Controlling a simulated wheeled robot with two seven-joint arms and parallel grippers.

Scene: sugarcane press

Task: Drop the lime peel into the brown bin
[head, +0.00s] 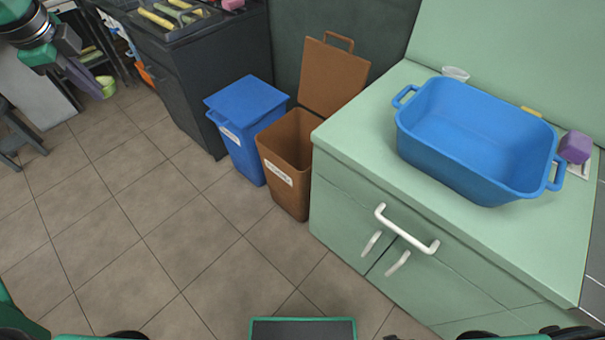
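The brown bin (287,178) stands on the floor against the left end of the green counter. Its lid (332,77) is raised and its inside looks empty where I can see it; a white label is on its front. My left gripper (100,90) is at the upper left, well to the left of the bin, with its fingers pointing down and right. A small light-green, cup-shaped lime peel (107,86) shows at its fingertips, and the fingers look closed on it. My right gripper is not in view.
A blue bin (243,125) with its lid shut stands left of the brown bin. A blue tub (470,142) and a purple sponge (576,147) sit on the green counter (365,124). A black cabinet (200,88) stands behind at left. The tiled floor in front is clear.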

